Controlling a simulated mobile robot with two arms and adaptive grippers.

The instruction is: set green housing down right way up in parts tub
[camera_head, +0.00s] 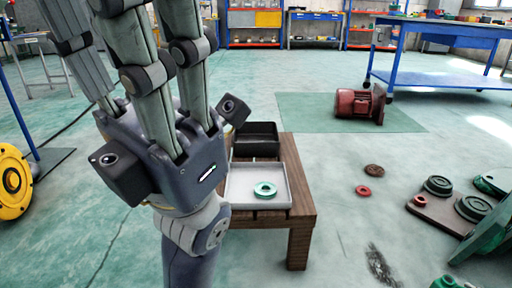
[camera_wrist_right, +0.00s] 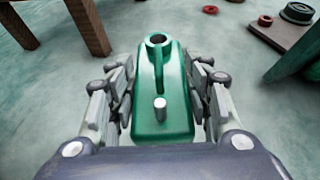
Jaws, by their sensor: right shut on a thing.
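The green housing (camera_wrist_right: 172,95) is between the fingers of my right gripper (camera_wrist_right: 160,100) in the right wrist view. Its round boss with a hole faces away from the wrist, and a pale pin stands out of its near part. My right gripper is shut on it. My left gripper (camera_head: 135,75) fills the left of the head view, fingers pointing up and cut off by the top edge. A black open tub (camera_head: 256,153) and a shallow light grey tray (camera_head: 238,204) stand on a small wooden table; I cannot tell which is the parts tub. The tray holds a green ring (camera_head: 265,189).
The wooden table (camera_head: 301,211) has floor around it. A red motor (camera_head: 360,103) lies on a green mat. At right are a brown board (camera_head: 434,209) with rings and a large green casting (camera_head: 490,232). A red ring (camera_head: 363,190) lies on the floor.

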